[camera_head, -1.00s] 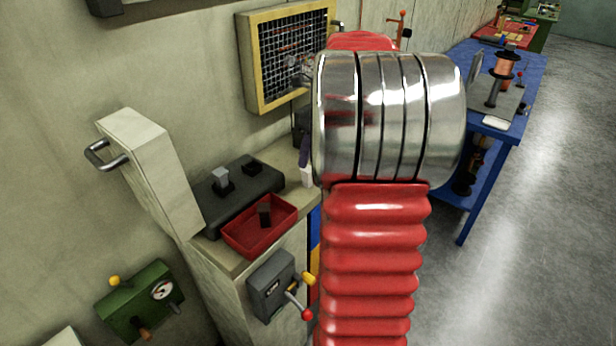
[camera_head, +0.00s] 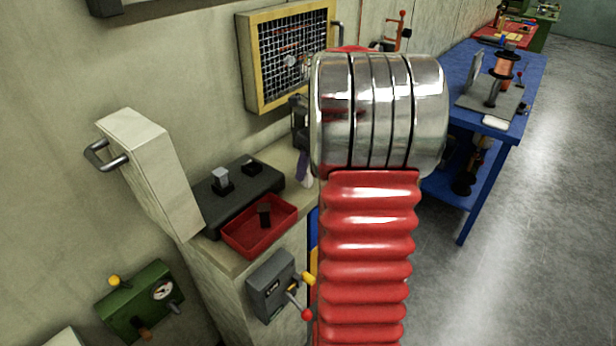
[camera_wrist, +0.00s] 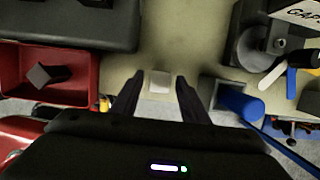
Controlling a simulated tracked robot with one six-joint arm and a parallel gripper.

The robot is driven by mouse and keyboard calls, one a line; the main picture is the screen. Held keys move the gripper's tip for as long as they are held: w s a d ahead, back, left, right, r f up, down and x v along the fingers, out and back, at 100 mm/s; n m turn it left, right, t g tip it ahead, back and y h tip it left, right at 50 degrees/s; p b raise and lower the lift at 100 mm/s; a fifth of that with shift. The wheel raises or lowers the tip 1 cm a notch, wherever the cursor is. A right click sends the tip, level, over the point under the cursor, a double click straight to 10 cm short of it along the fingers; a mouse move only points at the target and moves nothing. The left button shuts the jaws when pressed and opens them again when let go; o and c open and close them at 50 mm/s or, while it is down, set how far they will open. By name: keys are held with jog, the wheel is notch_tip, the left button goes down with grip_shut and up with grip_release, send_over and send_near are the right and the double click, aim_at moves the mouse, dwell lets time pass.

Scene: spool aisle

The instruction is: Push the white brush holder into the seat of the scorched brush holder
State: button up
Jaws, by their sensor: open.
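A small white block (camera_wrist: 159,82), apparently the white brush holder, lies on the pale bench top in the wrist view. My gripper (camera_wrist: 158,92) is open, with one dark finger on each side of the block. I cannot tell whether they touch it. A dark block (camera_head: 265,214), perhaps the scorched holder, lies in the red tray.
The red tray (camera_head: 248,249) stands in front of the black base. A grey box with levers (camera_head: 272,285) is on the bench front. A blue cylinder (camera_wrist: 240,102) and a grey device (camera_wrist: 262,42) are right of the gripper. A yellow-framed mesh panel (camera_head: 250,75) hangs behind.

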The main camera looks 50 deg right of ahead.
jog(key=shift+c, duration=0.2)
jog(key=c, duration=0.9)
